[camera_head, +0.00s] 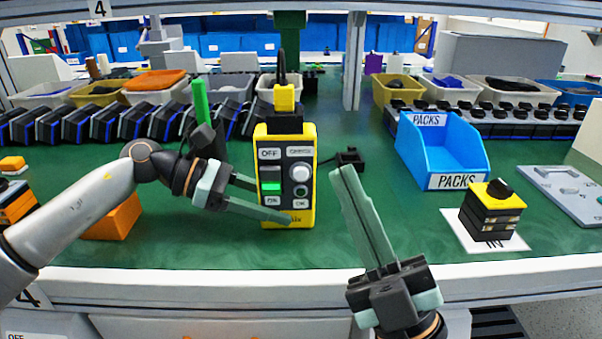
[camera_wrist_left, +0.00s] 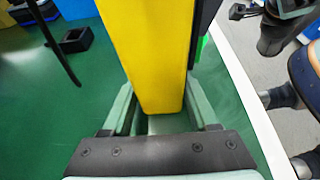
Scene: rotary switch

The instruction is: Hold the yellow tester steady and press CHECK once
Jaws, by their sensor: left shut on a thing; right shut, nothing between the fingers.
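The yellow tester (camera_head: 308,215) stands upright on the green bench in the head view. Its dark face has OFF and ON labels beside a green rocker (camera_head: 270,188), and a grey round CHECK button (camera_head: 300,173) under the CHECK label. A small round indicator by OK lies below the button. My left gripper (camera_head: 272,203) is shut on the tester's lower part from the left; the left wrist view shows the yellow body (camera_wrist_left: 155,55) between the fingers. My right gripper (camera_head: 344,172) is shut and empty, its tips right of the tester, apart from the button in the picture.
A blue PACKS bin (camera_head: 440,150) stands to the right, with a yellow-black switch block (camera_head: 491,205) on a white card before it. A small black part (camera_head: 348,158) lies behind my right fingertips. An orange block (camera_head: 112,218) sits behind my left arm.

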